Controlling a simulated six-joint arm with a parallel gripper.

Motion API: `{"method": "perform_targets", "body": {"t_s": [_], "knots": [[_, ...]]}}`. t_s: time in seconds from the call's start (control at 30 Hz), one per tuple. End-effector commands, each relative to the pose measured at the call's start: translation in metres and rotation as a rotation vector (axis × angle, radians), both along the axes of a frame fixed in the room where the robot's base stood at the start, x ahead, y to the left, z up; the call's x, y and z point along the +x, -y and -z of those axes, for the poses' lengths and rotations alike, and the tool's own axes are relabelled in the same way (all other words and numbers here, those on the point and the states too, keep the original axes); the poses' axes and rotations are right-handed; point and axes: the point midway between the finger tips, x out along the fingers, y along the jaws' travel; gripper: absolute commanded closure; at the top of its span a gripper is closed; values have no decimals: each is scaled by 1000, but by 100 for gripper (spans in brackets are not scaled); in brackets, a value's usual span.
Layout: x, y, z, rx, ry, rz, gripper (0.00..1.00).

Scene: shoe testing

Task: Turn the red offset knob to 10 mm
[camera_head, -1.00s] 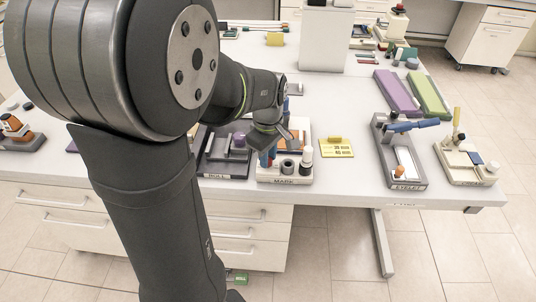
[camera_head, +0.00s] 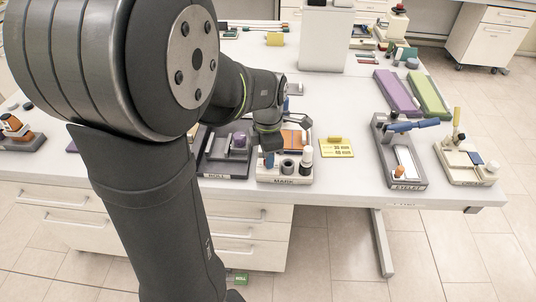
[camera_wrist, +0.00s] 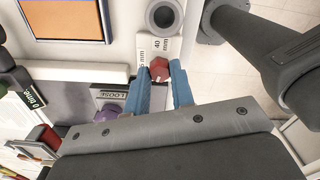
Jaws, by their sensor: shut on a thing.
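The red knob (camera_wrist: 158,69) sits between the blue fingertips of my gripper (camera_wrist: 162,78) in the wrist view. My gripper is shut on it. A white label plate (camera_wrist: 151,47) lies beside the knob, with one partly hidden label ending in "5 mm" and another that looks like "10 mm". A small white mark shows on the knob, but its exact heading is hard to tell. In the head view, my gripper (camera_head: 268,157) is down at the left side of the station labelled MARK (camera_head: 284,181). The knob is hidden there.
An orange panel (camera_wrist: 62,20) and a grey ring-shaped cup (camera_wrist: 164,15) are close to the knob. A purple knob (camera_wrist: 108,112) by a LOOSE label is near the left finger. In the head view, a yellow card (camera_head: 337,148) stands to the right of the station.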

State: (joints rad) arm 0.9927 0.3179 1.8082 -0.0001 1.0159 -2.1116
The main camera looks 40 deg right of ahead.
Motion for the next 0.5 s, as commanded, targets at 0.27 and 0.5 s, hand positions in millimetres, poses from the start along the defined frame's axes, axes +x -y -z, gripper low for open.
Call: {"method": "perform_targets", "body": {"t_s": [0.27, 0.5], "knots": [[1, 1, -2, -3, 3, -173, 100], [1, 1, -2, -3, 3, -250, 100]]}}
